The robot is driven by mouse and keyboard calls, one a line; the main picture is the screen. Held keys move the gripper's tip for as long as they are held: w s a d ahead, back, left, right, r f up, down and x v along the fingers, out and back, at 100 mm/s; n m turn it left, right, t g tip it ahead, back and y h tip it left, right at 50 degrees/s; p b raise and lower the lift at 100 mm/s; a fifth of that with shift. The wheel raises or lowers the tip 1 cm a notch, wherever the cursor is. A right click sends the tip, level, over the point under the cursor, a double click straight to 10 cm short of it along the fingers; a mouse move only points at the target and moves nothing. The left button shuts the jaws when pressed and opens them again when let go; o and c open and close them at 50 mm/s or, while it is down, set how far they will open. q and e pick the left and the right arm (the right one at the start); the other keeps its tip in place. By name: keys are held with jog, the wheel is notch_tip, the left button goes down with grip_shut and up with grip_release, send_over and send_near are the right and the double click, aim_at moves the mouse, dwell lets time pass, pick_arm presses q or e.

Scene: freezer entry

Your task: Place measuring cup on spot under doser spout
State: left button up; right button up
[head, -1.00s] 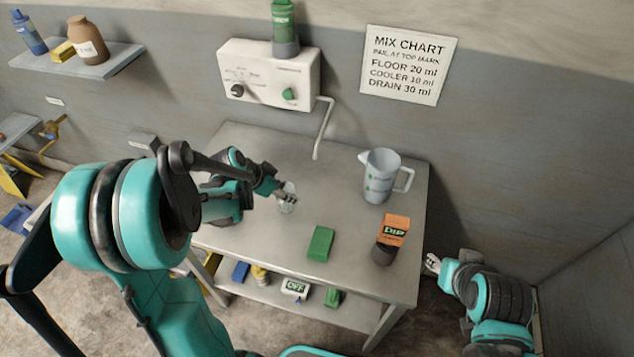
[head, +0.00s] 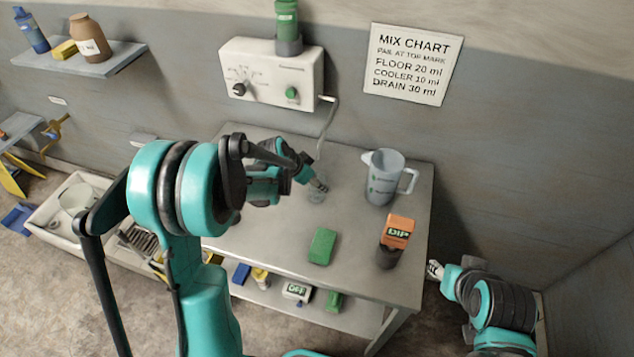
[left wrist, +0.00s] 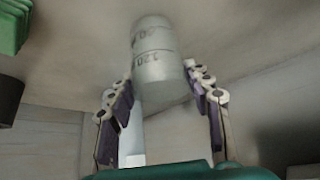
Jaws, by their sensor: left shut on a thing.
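The small clear measuring cup (head: 317,195) is in my left gripper (head: 319,185), over the table just below the spout's lower end in the head view. In the left wrist view the cup (left wrist: 158,62) shows printed marks between the two fingers (left wrist: 157,88). I cannot tell whether its base touches the table. The doser (head: 265,78) is a white wall box with a dial and a green button. Its thin spout (head: 328,122) bends down from the right side. The spot is not visible. My right gripper (head: 434,269) is beside the table's right side; its opening is unclear.
A pitcher (head: 383,178) stands right of the cup. A green block (head: 322,246) and an orange-topped DIP container (head: 395,240) are nearer the front. The bare table (head: 270,238) is clear left of the block. A mix chart (head: 412,64) hangs on the wall.

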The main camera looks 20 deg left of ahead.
pick_arm(q)
jog(key=o, duration=1)
jog(key=shift+f, duration=0.1)
jog(key=shift+o, duration=0.2)
jog(key=p+v, duration=0.3)
jog(key=v, duration=0.8)
jog(key=s+d+r+n+t+y, duration=0.1)
jog(key=s+r+n+y, duration=0.1)
jog(key=s, duration=0.8)
jog(key=s+d+r+n+y, duration=0.1)
jog(key=s+r+n, duration=0.3)
jog(key=s, duration=0.7)
jog(key=shift+d+n+t+y, duration=0.4)
jog(key=shift+d+n, duration=0.2)
